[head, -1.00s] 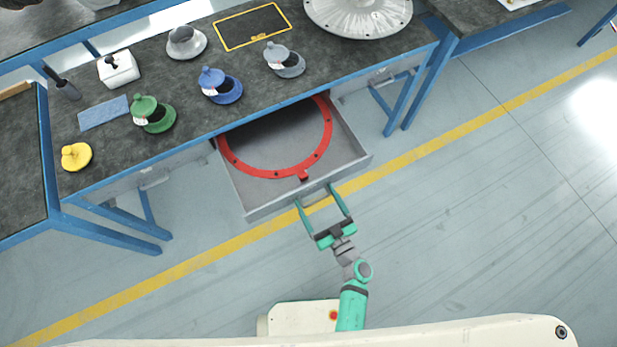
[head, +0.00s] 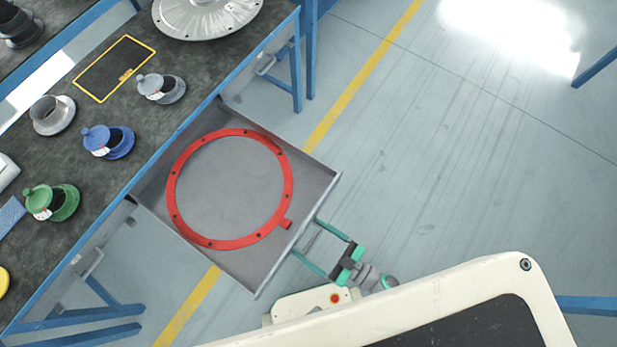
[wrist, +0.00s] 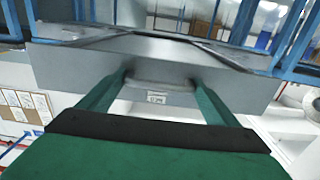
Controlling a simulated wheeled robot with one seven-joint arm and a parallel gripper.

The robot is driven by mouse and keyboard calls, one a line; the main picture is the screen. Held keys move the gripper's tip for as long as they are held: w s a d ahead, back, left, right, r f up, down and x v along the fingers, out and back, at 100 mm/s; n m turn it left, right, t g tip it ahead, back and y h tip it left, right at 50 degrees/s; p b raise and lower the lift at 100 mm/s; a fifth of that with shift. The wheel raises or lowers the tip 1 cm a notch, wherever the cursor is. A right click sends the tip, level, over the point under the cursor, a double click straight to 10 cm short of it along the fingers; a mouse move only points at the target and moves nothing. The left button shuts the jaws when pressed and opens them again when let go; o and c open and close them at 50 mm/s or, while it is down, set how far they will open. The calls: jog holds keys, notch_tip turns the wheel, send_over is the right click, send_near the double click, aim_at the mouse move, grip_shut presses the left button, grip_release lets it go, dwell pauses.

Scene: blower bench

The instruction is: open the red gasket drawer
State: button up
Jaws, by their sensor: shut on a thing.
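The grey drawer (head: 262,262) stands pulled far out from under the bench in the head view. A flat red ring gasket (head: 288,180) lies inside it, whole in view, with a small tab toward the drawer front. My gripper (head: 306,240) is at the middle of the drawer front. In the wrist view the drawer front (wrist: 215,85) faces me, and my two green fingers (wrist: 160,82) are shut on its handle (wrist: 160,84). A small label shows just below the handle. The drawer's inside is barely visible in the wrist view.
Blue bench legs (head: 297,75) stand beyond the drawer. The floor to the right is clear.

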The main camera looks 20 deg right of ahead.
jog(key=shift+s+d, duration=0.25)
jog(key=shift+d, duration=0.05)
jog(key=o, duration=1.4)
jog(key=shift+o, duration=0.2)
jog(key=v, duration=1)
jog(key=shift+s+d, duration=0.25)
jog(key=shift+s, duration=0.05)
jog(key=shift+r, duration=0.1)
